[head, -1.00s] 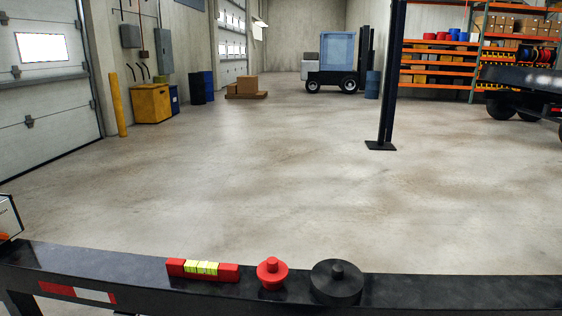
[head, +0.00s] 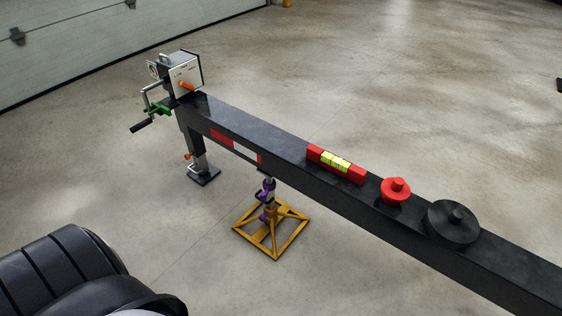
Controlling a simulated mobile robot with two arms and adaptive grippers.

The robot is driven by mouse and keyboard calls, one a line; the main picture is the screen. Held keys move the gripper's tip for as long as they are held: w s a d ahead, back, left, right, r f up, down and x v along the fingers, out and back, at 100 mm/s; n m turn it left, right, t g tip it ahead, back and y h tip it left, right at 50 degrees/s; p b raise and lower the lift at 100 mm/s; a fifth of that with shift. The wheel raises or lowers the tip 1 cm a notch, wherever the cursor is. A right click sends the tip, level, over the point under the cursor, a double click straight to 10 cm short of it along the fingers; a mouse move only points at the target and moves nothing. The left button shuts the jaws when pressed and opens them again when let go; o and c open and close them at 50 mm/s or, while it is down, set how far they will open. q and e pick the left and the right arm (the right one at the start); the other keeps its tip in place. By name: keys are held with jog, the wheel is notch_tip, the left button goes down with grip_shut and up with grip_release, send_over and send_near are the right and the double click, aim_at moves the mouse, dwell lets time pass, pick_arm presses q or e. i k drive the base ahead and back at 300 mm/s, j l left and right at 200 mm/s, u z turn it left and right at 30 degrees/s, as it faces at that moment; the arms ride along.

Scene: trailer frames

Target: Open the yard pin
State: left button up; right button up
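A black trailer frame beam (head: 270,141) runs from the upper left to the lower right. At its far left end stands a jack with a silver box (head: 186,75), a crank handle (head: 142,126), a green part (head: 157,109) and an orange part (head: 187,87). The jack's leg stands on a dark foot plate (head: 204,177), with a small orange piece (head: 188,156) on the leg. A purple part (head: 267,191) sits on a yellow stand (head: 270,249) under the beam. I cannot tell which of these is the yard pin. Neither gripper shows.
A red level with yellow vials (head: 335,164), a red knob (head: 395,190) and a black round cap (head: 453,221) sit on top of the beam. A white garage door (head: 75,45) is at the upper left.

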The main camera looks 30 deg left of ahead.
aim_at(262, 218)
jog(key=u, duration=1.2)
jog(key=j+z, duration=0.1)
jog(key=z, duration=0.65)
jog(key=i+j+z, duration=0.1)
jog(key=j+z, duration=0.25)
jog(key=j, duration=0.25)
jog(key=j+z, duration=0.4)
jog(key=j, duration=0.2)
jog(key=j+z, duration=0.35)
jog(key=j, duration=0.25)
